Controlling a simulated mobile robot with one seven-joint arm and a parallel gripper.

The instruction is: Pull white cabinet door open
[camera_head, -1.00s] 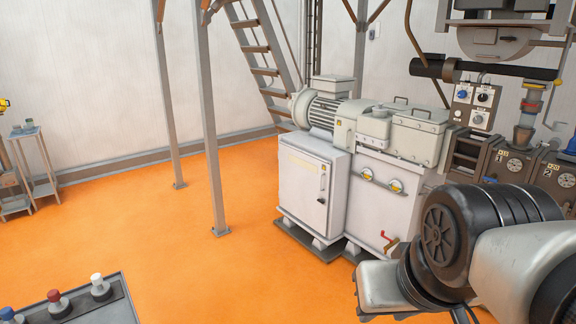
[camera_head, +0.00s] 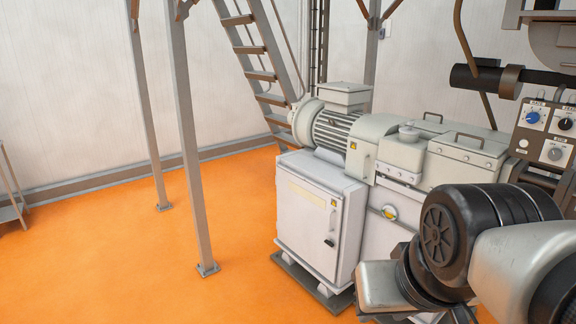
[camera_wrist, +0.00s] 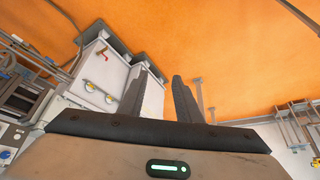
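The white cabinet (camera_head: 318,215) stands on the orange floor in the middle of the head view. Its front door (camera_head: 308,222) is shut and has a dark handle (camera_head: 332,226) near its right edge. In the wrist view the white machine (camera_wrist: 102,75) appears turned over at the left, partly hidden behind a finger. My gripper (camera_wrist: 157,82) shows in the wrist view with its two dark fingers apart and nothing between them. It is apart from the cabinet. In the head view my arm covers the lower right and the gripper's fingers do not show.
A grey motor (camera_head: 335,130) and machine housing (camera_head: 455,155) sit above and right of the cabinet. Steel posts (camera_head: 193,150) and a staircase (camera_head: 255,75) stand left of and behind it. The orange floor (camera_head: 110,270) in front and to the left is clear.

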